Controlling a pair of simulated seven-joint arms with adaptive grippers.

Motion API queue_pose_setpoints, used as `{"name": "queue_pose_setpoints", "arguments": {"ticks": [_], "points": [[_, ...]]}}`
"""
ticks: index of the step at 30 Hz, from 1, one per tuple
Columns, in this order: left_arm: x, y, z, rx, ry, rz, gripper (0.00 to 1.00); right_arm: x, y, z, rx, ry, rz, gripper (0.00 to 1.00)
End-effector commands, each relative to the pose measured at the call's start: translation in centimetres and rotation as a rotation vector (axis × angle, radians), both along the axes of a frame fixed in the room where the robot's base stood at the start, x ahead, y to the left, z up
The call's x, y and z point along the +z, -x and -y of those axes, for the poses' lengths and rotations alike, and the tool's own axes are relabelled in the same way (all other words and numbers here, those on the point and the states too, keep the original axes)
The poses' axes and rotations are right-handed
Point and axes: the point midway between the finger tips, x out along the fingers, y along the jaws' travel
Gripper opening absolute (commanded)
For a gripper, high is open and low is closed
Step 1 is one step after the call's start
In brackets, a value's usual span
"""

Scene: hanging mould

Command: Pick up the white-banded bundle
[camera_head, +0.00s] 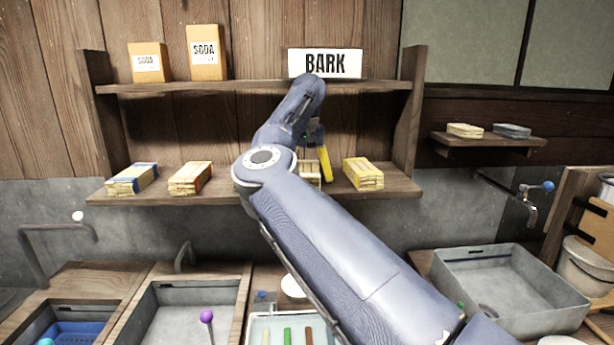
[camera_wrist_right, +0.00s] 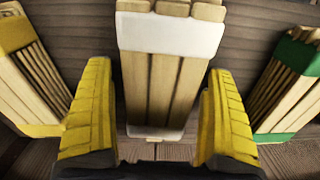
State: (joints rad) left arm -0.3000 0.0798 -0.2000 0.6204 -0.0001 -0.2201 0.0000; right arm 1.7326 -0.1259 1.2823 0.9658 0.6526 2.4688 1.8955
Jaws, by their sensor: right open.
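The white-banded bundle (camera_wrist_right: 170,36) of pale wooden sticks fills the middle of the right wrist view. In the head view only a small part of the bundle (camera_head: 309,172) shows on the lower shelf, mostly hidden behind my right arm. My right gripper (camera_wrist_right: 158,85) is open, with one yellow finger on each side of the bundle and a gap to it on both sides. In the head view a yellow finger of the right gripper (camera_head: 322,162) points down at the shelf. My left gripper is in neither view.
A yellow-banded bundle (camera_wrist_right: 28,75) and a green-banded bundle (camera_wrist_right: 290,85) flank the fingers closely. Blue-banded (camera_head: 132,178) and orange-banded (camera_head: 190,178) bundles stand further left on the lower shelf (camera_head: 230,189). The upper shelf (camera_head: 200,88) with a BARK sign (camera_head: 325,64) is above.

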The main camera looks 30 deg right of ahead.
Motion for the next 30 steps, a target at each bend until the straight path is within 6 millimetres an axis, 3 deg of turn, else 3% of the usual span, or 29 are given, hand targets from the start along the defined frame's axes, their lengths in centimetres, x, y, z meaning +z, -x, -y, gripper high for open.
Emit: {"name": "queue_pose_setpoints", "arguments": {"ticks": [6,22,30], "points": [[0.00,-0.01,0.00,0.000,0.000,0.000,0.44,-0.03,-0.01,-0.02,0.000,0.000,0.000,0.89],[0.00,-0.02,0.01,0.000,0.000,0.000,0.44,0.00,-0.01,-0.02,0.001,0.000,0.000,0.27],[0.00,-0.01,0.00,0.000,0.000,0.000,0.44,0.09,0.04,0.02,0.000,0.001,0.001,0.26]]}}
